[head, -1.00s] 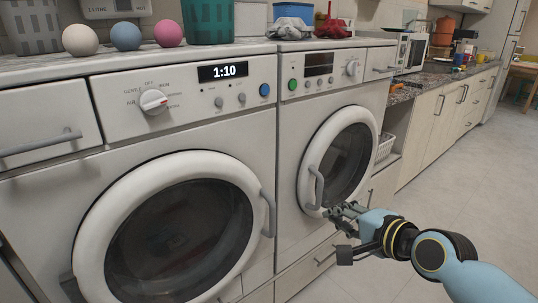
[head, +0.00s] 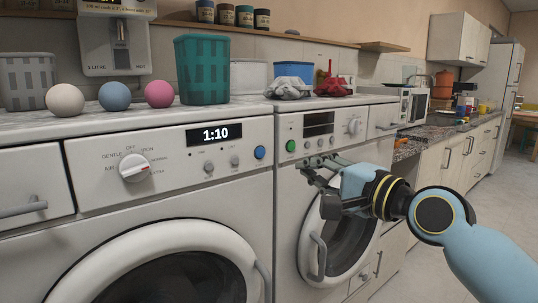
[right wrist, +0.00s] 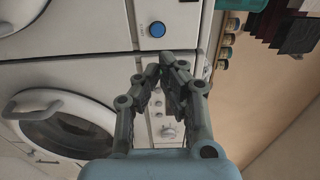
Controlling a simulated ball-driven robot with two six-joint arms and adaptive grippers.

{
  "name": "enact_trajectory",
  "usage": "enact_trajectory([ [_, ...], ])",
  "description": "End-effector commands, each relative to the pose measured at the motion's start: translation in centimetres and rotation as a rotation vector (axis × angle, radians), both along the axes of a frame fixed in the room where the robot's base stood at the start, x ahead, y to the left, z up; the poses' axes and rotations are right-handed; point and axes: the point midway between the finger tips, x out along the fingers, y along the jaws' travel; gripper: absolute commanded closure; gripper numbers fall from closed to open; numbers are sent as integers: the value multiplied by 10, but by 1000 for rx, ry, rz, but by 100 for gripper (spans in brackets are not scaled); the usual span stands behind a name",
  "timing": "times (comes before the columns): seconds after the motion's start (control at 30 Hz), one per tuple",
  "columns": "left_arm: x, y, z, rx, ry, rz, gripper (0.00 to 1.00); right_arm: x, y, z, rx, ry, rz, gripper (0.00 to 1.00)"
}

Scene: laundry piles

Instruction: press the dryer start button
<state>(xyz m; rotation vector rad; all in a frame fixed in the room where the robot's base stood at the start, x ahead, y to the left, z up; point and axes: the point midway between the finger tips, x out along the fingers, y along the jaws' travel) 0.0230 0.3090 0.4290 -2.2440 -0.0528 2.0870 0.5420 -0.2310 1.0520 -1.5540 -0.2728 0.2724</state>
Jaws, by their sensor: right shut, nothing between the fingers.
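The dryer seems to be the left machine, with a dial (head: 134,168) marked Gentle, Iron and Extra and a lit display (head: 214,135) reading 1:10. Its round blue button (head: 259,153) is at the right end of its panel; it also shows in the right wrist view (right wrist: 157,30). My right gripper (head: 308,165) is shut and empty in front of the right machine's panel, right of and slightly below the blue button in the head view. In the right wrist view its fingertips (right wrist: 167,70) meet below the blue button, apart from it. My left gripper is not in view.
The right machine has a green button (head: 290,146), a dark display and a knob (head: 354,126). Pink (head: 160,94), blue (head: 115,96) and white (head: 65,100) balls and a teal basket (head: 203,70) stand on top. Open floor lies right.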

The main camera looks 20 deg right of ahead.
Motion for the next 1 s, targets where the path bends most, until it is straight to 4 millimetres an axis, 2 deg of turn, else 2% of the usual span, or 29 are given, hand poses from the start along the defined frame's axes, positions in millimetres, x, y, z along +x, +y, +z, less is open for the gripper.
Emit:
enact_trajectory([
  [0.5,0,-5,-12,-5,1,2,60,97,36,0,3,0,1,100],
  [0.7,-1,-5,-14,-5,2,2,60,116,43,0,1,-1,1,100],
  [1.0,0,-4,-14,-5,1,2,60,120,44,0,1,0,1,100],
])
